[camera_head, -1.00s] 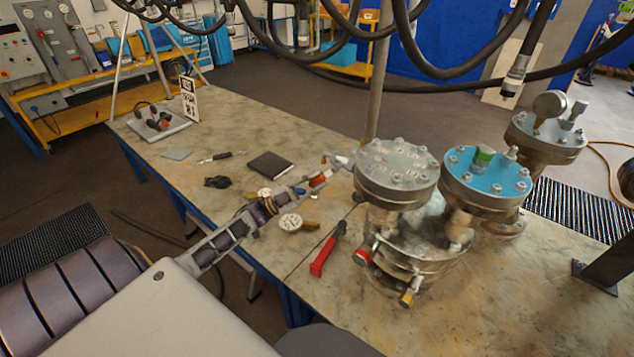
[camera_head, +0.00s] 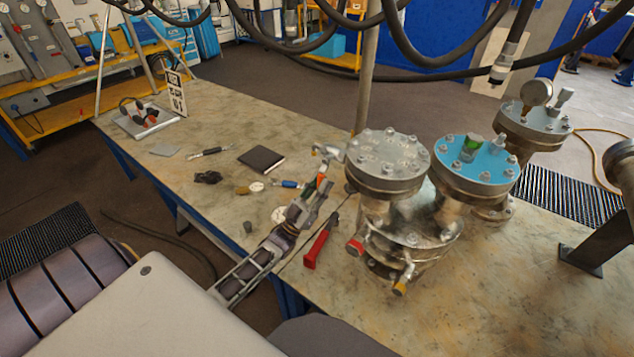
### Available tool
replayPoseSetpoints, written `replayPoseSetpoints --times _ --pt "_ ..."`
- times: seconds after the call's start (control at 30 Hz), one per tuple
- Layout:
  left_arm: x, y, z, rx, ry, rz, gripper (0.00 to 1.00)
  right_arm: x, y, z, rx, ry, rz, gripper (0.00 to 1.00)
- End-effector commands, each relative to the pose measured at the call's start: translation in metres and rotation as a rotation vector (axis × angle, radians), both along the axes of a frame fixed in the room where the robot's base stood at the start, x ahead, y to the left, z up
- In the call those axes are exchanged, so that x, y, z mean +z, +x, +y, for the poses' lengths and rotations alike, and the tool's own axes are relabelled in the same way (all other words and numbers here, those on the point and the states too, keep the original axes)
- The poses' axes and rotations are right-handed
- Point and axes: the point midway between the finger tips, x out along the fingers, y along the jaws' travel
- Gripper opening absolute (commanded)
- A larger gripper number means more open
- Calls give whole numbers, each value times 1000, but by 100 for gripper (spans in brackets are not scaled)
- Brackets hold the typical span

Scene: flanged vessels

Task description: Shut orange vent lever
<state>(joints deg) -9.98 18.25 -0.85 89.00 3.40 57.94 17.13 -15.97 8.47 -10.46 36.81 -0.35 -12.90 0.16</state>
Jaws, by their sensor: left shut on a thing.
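The metal vessel with a grey flanged lid (camera_head: 388,160) stands on the table, right of my left gripper. A small side valve (camera_head: 328,152) sticks out from its left side, just below the lid. The orange vent lever (camera_head: 325,186) shows as a small orange piece below this valve, at my fingertips. My left gripper (camera_head: 318,184) reaches up from the lower left and is shut on the orange lever. The fingers hide part of the lever, so its exact angle is hard to tell. My right gripper is not in view.
A blue-lidded vessel (camera_head: 474,163) and a gauge-topped vessel (camera_head: 534,122) stand to the right. Red (camera_head: 355,246) and yellow (camera_head: 401,287) valve handles jut out low in front. A red-handled tool (camera_head: 318,246), a notebook (camera_head: 261,160) and a blue-handled tool (camera_head: 287,184) lie on the table.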

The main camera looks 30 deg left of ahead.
Motion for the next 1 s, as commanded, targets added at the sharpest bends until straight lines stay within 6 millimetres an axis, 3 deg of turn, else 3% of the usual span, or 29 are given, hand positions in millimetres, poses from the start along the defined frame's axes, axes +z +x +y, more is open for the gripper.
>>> replayPoseSetpoints --times 0.27,0.63,0.67,0.8,1.0 --pt "-2 -1 -5 -1 -56 8 0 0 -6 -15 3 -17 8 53" --pt "-3 -1 -6 -2 -59 8 0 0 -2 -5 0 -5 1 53" --pt "-3 -1 -6 -2 -59 8 24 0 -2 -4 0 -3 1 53" --pt "-2 -1 -5 -1 -58 7 42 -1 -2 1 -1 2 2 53" --pt "-1 -1 -5 -1 -58 6 42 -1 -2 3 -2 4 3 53"
